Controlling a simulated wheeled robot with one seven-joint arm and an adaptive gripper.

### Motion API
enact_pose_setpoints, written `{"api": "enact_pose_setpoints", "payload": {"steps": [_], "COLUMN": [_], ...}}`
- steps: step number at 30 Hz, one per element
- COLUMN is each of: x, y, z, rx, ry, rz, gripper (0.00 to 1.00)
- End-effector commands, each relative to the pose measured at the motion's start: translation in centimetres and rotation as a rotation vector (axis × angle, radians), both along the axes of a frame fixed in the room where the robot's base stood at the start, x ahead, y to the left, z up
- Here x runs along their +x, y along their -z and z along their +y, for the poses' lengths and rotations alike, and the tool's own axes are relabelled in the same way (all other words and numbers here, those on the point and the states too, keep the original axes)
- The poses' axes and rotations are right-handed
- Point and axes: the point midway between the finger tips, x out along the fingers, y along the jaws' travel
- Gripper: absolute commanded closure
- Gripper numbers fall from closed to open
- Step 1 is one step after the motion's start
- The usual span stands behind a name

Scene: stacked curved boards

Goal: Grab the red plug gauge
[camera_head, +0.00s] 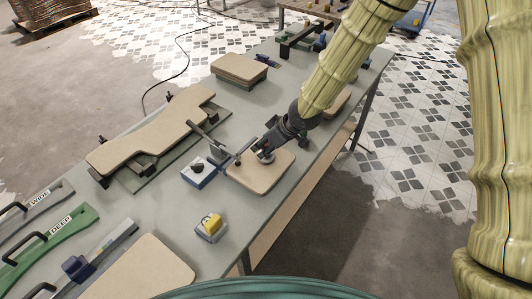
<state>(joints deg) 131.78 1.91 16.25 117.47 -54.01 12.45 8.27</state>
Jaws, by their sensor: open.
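I cannot make out a red plug gauge anywhere in the head view. My gripper (264,154) is open, at the end of my arm, low over a tan rounded board (262,177) near the right edge of the workbench. My gripper and wrist hide part of this board and whatever lies right under the fingers. Whether the fingers touch anything cannot be told. A blue box with a black knob (197,172) sits just left of the gripper. A yellow-topped grey block (211,227) stands nearer to me.
The grey workbench (160,225) holds a long curved board on a fixture (150,135), stacked boards (239,69), a green "DEEP" template (50,240) and a "WIDE" template (38,203). Another board (140,272) lies at the near edge. Bare bench shows around the yellow-topped block.

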Motion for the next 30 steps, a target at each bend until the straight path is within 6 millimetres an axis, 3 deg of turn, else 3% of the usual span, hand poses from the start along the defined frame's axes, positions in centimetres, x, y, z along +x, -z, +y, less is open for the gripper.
{"api": "enact_pose_setpoints", "payload": {"steps": [2,10,11,22,30], "x": [0.0,0.0,0.0,0.0,0.0], "y": [0.0,0.0,0.0,-0.3,-2.2], "z": [0.0,0.0,0.0,0.0,0.0], "rx": [0.000,0.000,0.000,0.001,0.003], "ry": [0.000,0.000,0.000,0.001,0.003], "rz": [0.000,0.000,0.000,0.000,0.000], "gripper": [0.51,0.98,1.00,1.00,1.00]}}
